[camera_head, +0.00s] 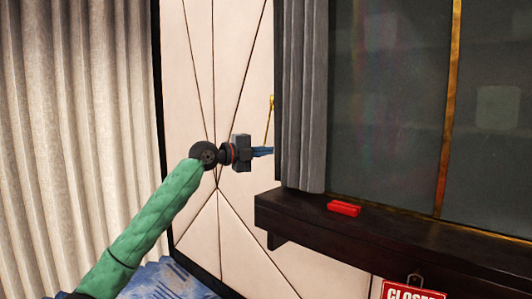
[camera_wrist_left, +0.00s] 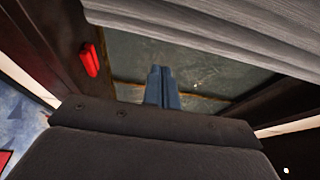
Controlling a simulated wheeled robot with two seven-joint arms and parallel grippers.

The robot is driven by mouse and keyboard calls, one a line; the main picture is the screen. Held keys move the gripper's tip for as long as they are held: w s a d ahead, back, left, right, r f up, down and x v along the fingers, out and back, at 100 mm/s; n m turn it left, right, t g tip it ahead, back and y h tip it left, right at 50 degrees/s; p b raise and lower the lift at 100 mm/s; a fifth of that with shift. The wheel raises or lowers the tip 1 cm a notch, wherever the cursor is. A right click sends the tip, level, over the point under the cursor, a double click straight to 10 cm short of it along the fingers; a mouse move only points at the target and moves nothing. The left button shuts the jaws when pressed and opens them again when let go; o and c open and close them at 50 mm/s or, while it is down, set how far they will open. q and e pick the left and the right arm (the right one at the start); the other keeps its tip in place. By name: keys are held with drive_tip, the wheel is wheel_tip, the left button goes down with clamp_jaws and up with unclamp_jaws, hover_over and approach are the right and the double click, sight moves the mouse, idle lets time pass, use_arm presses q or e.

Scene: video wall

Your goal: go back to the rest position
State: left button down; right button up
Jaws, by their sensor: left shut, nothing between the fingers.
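My left arm, in a green sleeve, reaches in from the lower left of the head view. My left gripper (camera_head: 264,151) is at its end, with blue fingers pointing right toward the edge of the grey curtain (camera_head: 306,100). In the left wrist view the two blue fingers (camera_wrist_left: 162,88) are together, with nothing between them. The fingertips look close to the curtain and window frame in the head view; I cannot tell whether they touch. My right gripper is not in view.
A dark ledge (camera_head: 400,230) juts out below the window (camera_head: 390,110). A red block (camera_head: 343,208) lies on it and shows in the wrist view (camera_wrist_left: 89,60). A red "CLOSED" sign (camera_head: 412,291) hangs below. A pale curtain (camera_head: 75,120) is at left.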

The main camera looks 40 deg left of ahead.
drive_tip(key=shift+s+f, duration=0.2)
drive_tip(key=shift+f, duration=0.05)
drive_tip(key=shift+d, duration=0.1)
